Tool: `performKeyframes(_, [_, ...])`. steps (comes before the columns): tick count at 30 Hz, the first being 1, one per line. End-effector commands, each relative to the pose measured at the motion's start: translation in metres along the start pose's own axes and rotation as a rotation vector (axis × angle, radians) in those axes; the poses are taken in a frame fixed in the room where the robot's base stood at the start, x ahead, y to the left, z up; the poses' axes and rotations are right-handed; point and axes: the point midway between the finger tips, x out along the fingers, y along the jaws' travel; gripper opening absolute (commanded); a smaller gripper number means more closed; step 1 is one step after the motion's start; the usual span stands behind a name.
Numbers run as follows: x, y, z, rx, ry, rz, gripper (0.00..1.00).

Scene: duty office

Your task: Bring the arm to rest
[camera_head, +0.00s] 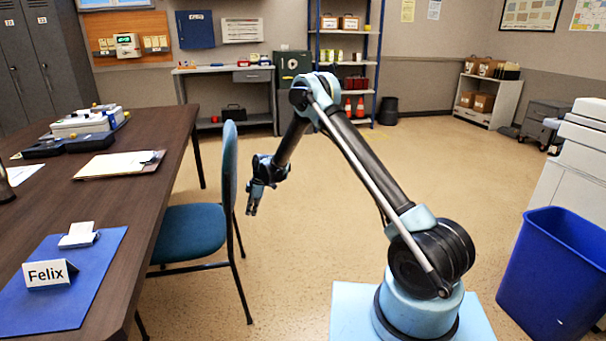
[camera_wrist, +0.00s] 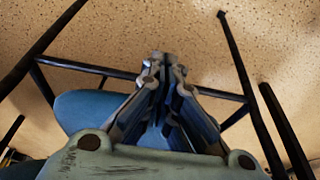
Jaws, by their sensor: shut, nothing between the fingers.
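My arm is raised and bent over the floor in the head view, with its forearm sloping down to the left. My gripper (camera_head: 252,208) hangs pointing down, beside the back of the blue chair (camera_head: 192,232). In the wrist view my gripper (camera_wrist: 162,62) is shut and empty, its fingertips together. Behind the fingers the wrist view shows the blue chair (camera_wrist: 85,110) with its dark legs, and the speckled floor. I cannot tell whether the gripper touches the chair.
A brown table (camera_head: 150,150) stands at the left with a blue mat (camera_head: 95,270), a Felix name card (camera_head: 50,274) and a clipboard (camera_head: 120,164). A blue bin (camera_head: 550,275) is at the right. The floor (camera_head: 450,165) behind my arm is clear.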

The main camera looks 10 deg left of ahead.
Motion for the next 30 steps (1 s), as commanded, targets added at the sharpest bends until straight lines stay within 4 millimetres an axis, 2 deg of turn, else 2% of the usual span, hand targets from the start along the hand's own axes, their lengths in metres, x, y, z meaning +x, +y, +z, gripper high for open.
performKeyframes(5, [-0.043,-0.001,0.016,0.068,-0.009,0.015,0.00])
performKeyframes(14, [-0.148,-0.018,0.058,0.257,-0.028,0.055,0.00])
performKeyframes(23, [-0.241,-0.055,0.102,0.448,-0.044,0.097,0.00])
performKeyframes(30, [-0.305,-0.097,0.137,0.599,-0.056,0.131,0.00])
